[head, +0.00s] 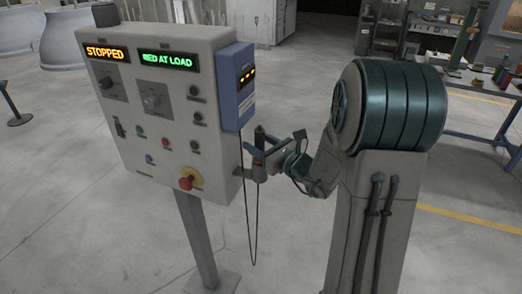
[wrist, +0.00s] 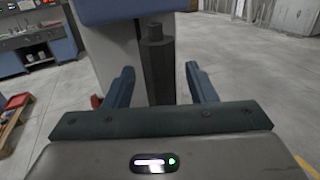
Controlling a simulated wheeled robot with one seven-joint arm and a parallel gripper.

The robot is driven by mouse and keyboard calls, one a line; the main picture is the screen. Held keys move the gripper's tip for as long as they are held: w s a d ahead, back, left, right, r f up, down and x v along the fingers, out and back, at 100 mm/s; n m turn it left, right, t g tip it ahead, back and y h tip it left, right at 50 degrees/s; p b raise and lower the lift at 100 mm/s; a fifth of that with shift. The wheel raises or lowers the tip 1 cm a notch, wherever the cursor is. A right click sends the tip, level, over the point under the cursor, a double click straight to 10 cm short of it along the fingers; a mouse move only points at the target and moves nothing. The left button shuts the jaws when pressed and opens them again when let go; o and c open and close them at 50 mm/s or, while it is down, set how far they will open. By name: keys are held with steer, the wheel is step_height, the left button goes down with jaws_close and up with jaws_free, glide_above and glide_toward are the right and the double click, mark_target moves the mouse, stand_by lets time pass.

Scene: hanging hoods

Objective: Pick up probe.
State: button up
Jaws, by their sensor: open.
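The probe (head: 259,134) is a dark upright rod at the right side of the grey control panel. It sits by a small bracket (head: 242,173), with a dark cable loop (head: 254,240) hanging below. In the wrist view the probe (wrist: 158,68) stands upright between my two blue fingers. My gripper (head: 264,152) is open at the probe, with a finger to either side in the wrist view (wrist: 159,72). Gaps show between the fingers and the probe. The probe's lower end is hidden behind my gripper body in the wrist view.
The control panel (head: 150,110) stands on a post and reads "STOPPED" and "BED AT LOAD". A blue box (head: 232,88) is mounted on its side just above the probe. A workbench (head: 480,105) stands at the far right.

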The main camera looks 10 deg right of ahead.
jaws_close()
steer(key=shift+r, duration=0.15)
